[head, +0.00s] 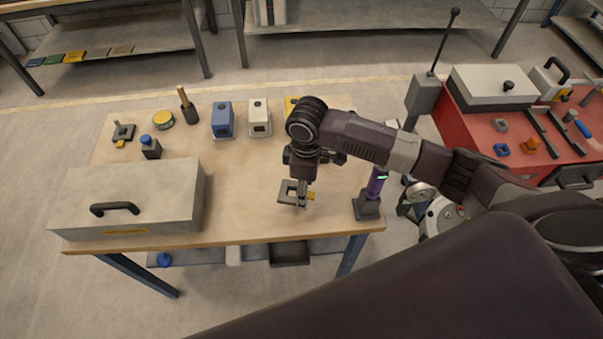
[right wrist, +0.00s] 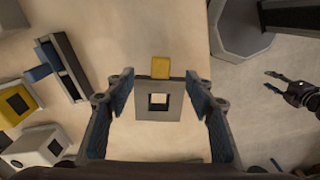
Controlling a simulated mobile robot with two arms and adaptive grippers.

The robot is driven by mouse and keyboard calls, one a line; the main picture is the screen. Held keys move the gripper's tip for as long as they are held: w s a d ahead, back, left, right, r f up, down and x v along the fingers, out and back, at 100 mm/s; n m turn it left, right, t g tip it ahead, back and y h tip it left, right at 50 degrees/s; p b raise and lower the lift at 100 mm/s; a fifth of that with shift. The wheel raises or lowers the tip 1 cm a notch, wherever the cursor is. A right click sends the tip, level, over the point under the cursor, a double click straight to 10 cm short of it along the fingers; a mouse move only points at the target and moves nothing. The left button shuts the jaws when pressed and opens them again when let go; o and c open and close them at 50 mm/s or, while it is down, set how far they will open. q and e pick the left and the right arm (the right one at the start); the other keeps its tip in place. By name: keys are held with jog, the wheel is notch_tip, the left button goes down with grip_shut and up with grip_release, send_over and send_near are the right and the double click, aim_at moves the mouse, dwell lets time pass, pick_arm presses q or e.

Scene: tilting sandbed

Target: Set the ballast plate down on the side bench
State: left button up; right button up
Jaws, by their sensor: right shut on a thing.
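The ballast plate, a grey square plate with a square hole and a yellow tab, hangs from my right gripper (head: 300,190) over the wooden bench (head: 240,200), near its front right. I take this bench for the side bench. In the right wrist view the ballast plate (right wrist: 143,112) sits between the two fingers of my right gripper (right wrist: 160,100), which is shut on it. The gap between plate and bench top is hard to judge. A dark gripper (right wrist: 290,90), apparently my left one, shows beyond the bench edge in that view, fingers apart and empty.
A purple post on a dark base (head: 367,208) stands just right of the plate. A large grey case (head: 130,195) fills the bench's left front. Blue (head: 222,120) and white (head: 259,118) boxes stand at the back. The middle is clear. A red table (head: 480,125) stands right.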

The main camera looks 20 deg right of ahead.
pick_arm(q)
jog(key=shift+w+a+r+p, duration=0.1)
jog(key=shift+r+p, duration=0.3)
jog(key=shift+r, duration=0.3)
pick_arm(e)
jog(key=shift+w+d+n, duration=0.1)
jog(key=shift+w+n, duration=1.5)
pick_arm(q)
jog(key=shift+r, duration=0.1)
pick_arm(e)
jog(key=shift+r+p, duration=0.15)
jog(key=shift+p, duration=0.3)
jog(key=shift+f+b, duration=0.65)
jog(key=shift+f, duration=1.65)
pick_arm(q)
jog(key=shift+f, duration=0.25)
jog(key=shift+r+p, duration=0.35)
jog(key=shift+p, duration=0.05)
jog(key=shift+r, duration=0.2)
pick_arm(e)
jog(key=shift+f, duration=0.45)
jog(key=o, duration=1.7)
jog(key=shift+s, duration=0.1)
jog(key=shift+o, duration=0.2)
